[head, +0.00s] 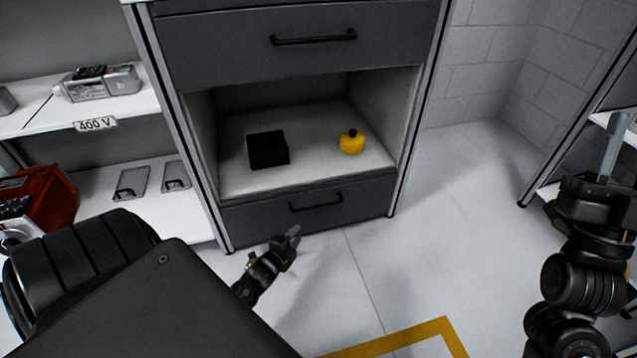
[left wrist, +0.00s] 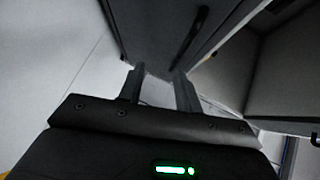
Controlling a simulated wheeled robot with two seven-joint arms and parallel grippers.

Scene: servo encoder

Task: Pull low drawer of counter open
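The counter's low drawer (head: 265,222) is a dark grey front at the bottom of the counter, and it looks shut. Its black bar handle (head: 316,203) also shows in the left wrist view (left wrist: 190,32), above and just beyond the fingertips. My left gripper (head: 294,233) is low in front of the drawer, below and left of the handle and apart from it. In the left wrist view its two fingers (left wrist: 160,78) are spread with nothing between them. My right gripper (head: 608,150) is at the far right, away from the counter; its finger opening is not clear.
White shelves (head: 150,205) with equipment stand at left. The floor (head: 455,215) right of the counter is clear.

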